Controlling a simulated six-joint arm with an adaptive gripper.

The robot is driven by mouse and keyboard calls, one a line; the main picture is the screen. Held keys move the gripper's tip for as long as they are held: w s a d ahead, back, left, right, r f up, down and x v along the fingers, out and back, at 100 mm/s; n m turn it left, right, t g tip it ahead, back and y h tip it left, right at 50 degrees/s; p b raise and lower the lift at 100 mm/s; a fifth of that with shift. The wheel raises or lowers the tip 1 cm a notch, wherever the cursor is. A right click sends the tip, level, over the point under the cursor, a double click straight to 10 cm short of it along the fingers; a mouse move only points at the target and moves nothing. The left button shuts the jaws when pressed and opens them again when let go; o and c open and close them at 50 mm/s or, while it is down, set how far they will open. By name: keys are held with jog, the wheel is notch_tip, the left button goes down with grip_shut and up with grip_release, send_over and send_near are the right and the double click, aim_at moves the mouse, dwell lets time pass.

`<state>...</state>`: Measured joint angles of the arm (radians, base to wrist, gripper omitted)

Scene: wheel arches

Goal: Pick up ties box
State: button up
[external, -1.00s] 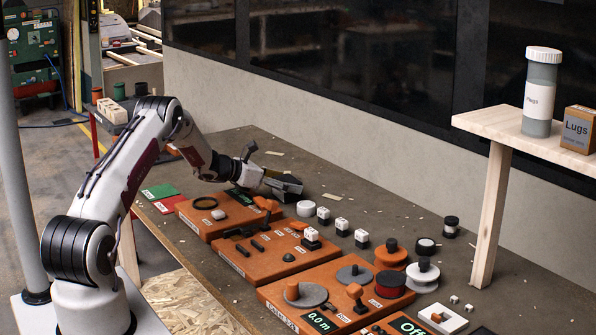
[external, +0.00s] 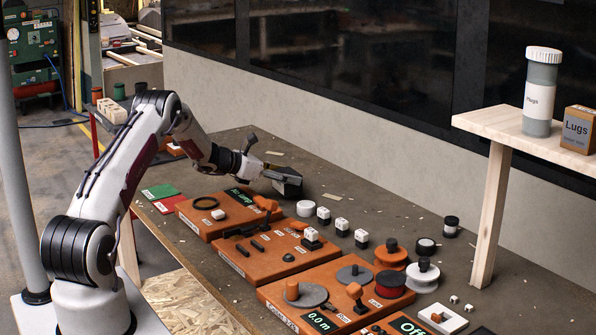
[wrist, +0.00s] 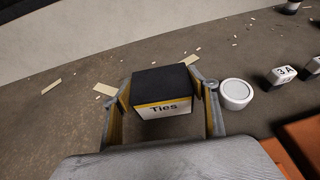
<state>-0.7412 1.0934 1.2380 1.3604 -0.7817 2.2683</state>
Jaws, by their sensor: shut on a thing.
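The ties box (wrist: 163,93) is a small box with a dark top, a yellow stripe and a white front reading "Ties". It sits between the two fingers of my gripper (wrist: 160,95) in the wrist view, and the gripper is shut on it. In the external view my gripper (external: 272,174) is at the back left of the bench, and the dark box (external: 288,184) shows at its fingertips. Whether the box still touches the bench is hard to tell.
A white round lid (wrist: 236,92) lies just right of the gripper, with white labelled cubes (wrist: 281,75) beyond. Orange boards (external: 265,245) with knobs and discs fill the front of the bench. A wooden shelf (external: 470,122) stands at right.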

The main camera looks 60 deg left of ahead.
jog(key=shift+r, duration=3.9)
